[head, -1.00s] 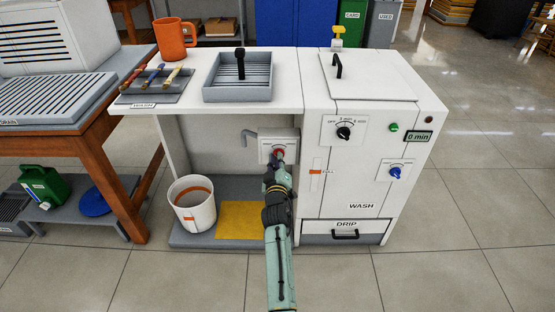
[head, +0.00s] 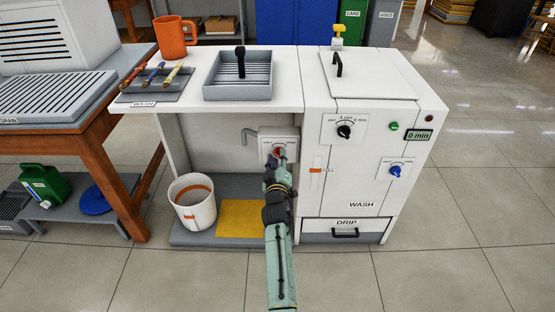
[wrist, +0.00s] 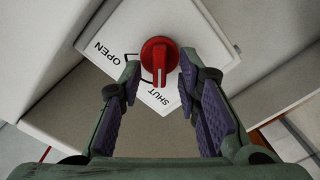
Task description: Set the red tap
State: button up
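The red tap (wrist: 160,55) is a round knob with a raised grip and a white line, on a white plate (wrist: 118,22) marked OPEN and SHUT. In the wrist view its line points down, towards the word SHUT. In the head view the red tap (head: 279,150) sits under the counter, partly hidden by my gripper (head: 278,165). In the wrist view my gripper (wrist: 160,72) is open, its fingertips left and right of the knob's lower part with gaps on both sides. I cannot tell how far the fingertips are in depth from the knob.
A grey spout (head: 250,134) sticks out left of the plate. A white bucket (head: 192,203) stands below, beside a yellow mat (head: 241,220). The white wash cabinet (head: 335,190) with a blue knob (head: 395,171) stands close on the right.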

jog(key=s, duration=1.2)
dwell(0.3)
